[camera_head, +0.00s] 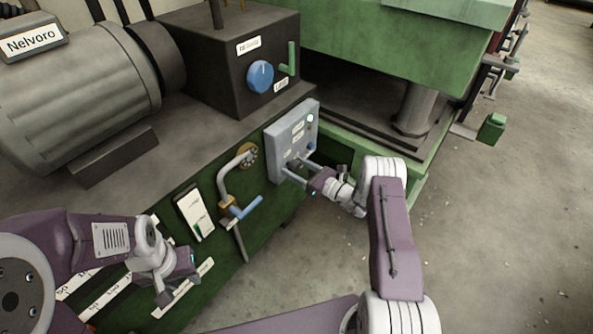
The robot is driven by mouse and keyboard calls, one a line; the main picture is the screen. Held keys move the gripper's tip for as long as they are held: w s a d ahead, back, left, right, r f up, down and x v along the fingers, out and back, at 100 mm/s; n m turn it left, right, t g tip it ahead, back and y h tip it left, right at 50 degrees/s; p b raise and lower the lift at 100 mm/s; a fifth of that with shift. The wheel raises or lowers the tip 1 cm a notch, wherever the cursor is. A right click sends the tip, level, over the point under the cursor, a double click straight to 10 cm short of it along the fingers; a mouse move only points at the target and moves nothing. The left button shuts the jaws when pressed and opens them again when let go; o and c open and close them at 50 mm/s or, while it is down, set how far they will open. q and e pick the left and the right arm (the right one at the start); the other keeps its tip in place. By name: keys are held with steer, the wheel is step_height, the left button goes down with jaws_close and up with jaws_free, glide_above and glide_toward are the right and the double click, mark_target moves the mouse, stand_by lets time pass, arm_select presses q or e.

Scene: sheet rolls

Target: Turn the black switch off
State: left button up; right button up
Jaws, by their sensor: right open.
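A light grey control box (285,136) is mounted on the green machine front near the middle of the head view. Its face has small labels, a lit white round part near the top right and a small blue part lower right. A small dark part, apparently the black switch (292,163), sits low on the face; its position is too small to read. My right gripper (296,167) is open, its fingers pointing at the lower part of the box around that dark part. I cannot tell whether they touch it. My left gripper (176,294) hangs at the lower left, away from the box.
A bent pipe with a blue-handled valve (246,208) stands left of the box. A white gauge panel (194,212) is further left. A dark housing with a blue knob (260,76) and a green lever is above. A grey motor (75,95) is upper left. The floor at right is clear.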

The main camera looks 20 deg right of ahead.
steer(key=c, duration=1.4)
steer(key=shift+o, duration=0.2)
steer(key=shift+n, duration=0.4)
steer(key=n, duration=0.3)
steer(key=shift+n, duration=0.4)
steer(key=n, duration=0.4)
steer(key=shift+n+b, duration=0.3)
steer(key=shift+b, duration=0.1)
steer(key=n, duration=0.4)
steer(key=shift+b, duration=0.4)
steer(key=shift+n+b, duration=0.45)
steer(key=shift+n, duration=1.95)
